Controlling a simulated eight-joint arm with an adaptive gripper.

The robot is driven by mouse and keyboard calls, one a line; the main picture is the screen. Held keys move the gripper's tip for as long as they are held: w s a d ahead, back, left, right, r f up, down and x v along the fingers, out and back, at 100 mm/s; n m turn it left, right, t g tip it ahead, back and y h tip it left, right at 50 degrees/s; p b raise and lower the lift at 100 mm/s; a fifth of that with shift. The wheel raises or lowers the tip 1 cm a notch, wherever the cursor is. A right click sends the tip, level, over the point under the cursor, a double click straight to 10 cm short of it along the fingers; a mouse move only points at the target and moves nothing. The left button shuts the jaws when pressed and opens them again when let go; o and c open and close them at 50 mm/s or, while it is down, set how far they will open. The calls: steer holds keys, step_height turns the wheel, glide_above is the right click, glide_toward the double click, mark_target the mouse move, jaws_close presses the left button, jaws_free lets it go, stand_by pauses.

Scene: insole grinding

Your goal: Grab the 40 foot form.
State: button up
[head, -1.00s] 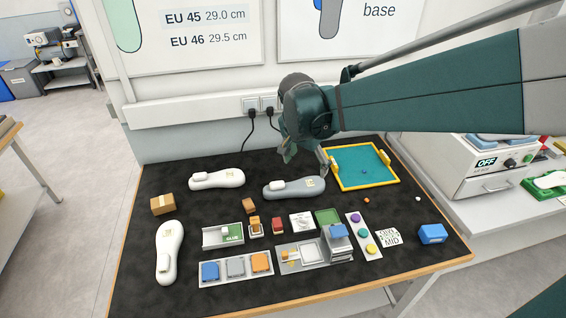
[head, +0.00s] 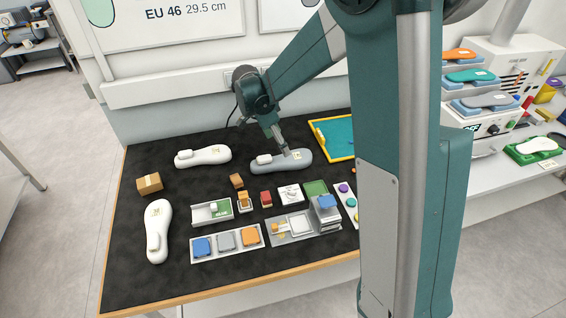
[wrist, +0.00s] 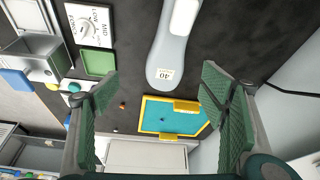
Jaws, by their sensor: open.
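The 40 foot form (head: 290,163) is grey and lies on the black mat, in front of the wall. Its label reading 40 shows in the wrist view, where the form (wrist: 169,52) points down from the top edge. My gripper (head: 281,145) is just above or behind the form in the head view. In the wrist view my gripper (wrist: 158,100) is open and empty, its green fingers wide apart with the form's labelled end just above the space between them. I cannot tell the exact height.
Two white foot forms (head: 203,156) (head: 157,230) lie to the left, near a cardboard box (head: 149,183). A yellow-rimmed teal tray (head: 318,135) is right of the grey form. Small blocks and a dial unit (head: 290,194) stand in front. My arm hides the mat's right side.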

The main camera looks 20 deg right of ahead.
steer(key=m, duration=0.2)
glide_toward(283, 159)
steer(key=shift+w+d+f+g+h, duration=0.15)
steer(key=shift+w+f, duration=0.1)
steer(key=shift+f, duration=0.35)
steer(key=shift+w+d+f+g+h, duration=0.15)
steer(key=shift+w+f, duration=0.1)
steer(key=shift+f, duration=0.35)
steer(key=shift+f, duration=0.1)
steer(key=shift+x, duration=1.15)
steer(key=shift+d+f, duration=0.1)
steer(key=shift+f, duration=0.05)
steer(key=shift+x, duration=2.5)
steer(key=shift+s, duration=0.15)
steer(key=c, duration=1.2)
